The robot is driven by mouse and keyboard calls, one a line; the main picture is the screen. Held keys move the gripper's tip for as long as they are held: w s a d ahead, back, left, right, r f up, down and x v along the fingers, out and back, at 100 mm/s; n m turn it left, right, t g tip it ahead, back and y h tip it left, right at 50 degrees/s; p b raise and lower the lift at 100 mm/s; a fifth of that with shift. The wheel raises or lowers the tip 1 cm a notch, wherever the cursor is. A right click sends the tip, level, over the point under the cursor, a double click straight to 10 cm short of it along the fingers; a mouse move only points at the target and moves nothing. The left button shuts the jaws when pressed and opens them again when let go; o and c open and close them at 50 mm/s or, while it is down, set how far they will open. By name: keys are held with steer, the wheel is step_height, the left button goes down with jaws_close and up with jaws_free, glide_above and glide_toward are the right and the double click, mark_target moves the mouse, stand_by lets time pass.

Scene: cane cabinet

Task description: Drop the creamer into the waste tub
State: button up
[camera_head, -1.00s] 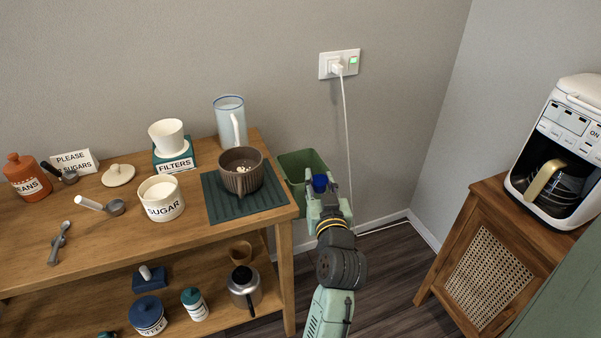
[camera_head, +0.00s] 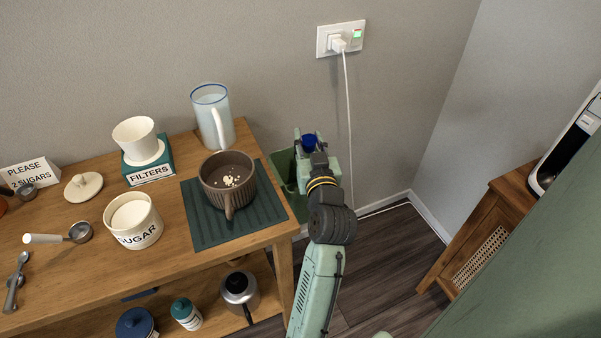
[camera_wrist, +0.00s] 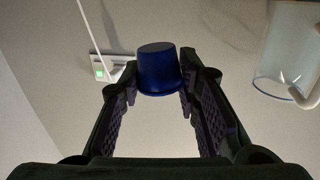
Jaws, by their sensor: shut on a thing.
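The creamer is a small dark blue cup (camera_wrist: 159,68), held between the two fingers of my gripper in the wrist view. In the head view the creamer (camera_head: 309,141) shows at the tip of my gripper (camera_head: 308,147). My gripper is shut on it. The waste tub is a green bin (camera_head: 284,170) on the floor between the table and the wall corner. My gripper is over or close beside the tub's right part in the picture and hides much of it. The exact height above the rim is hard to tell.
A wooden table (camera_head: 80,262) stands left of the tub, with a brown mug (camera_head: 228,184) on a green mat (camera_head: 205,232) near its edge. A pitcher (camera_head: 212,115) stands behind. A cord hangs from the wall outlet (camera_head: 340,39). A cane cabinet (camera_head: 480,262) is at right.

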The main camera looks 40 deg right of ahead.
step_height(320, 180, down, 6)
steer(key=b, duration=0.3)
steer(key=shift+r+b, duration=0.2)
steer(key=shift+b, duration=0.15)
steer(key=o, duration=1)
steer(key=v, duration=0.7)
steer(key=shift+s+a+r, duration=0.1)
steer(key=shift+s, duration=0.2)
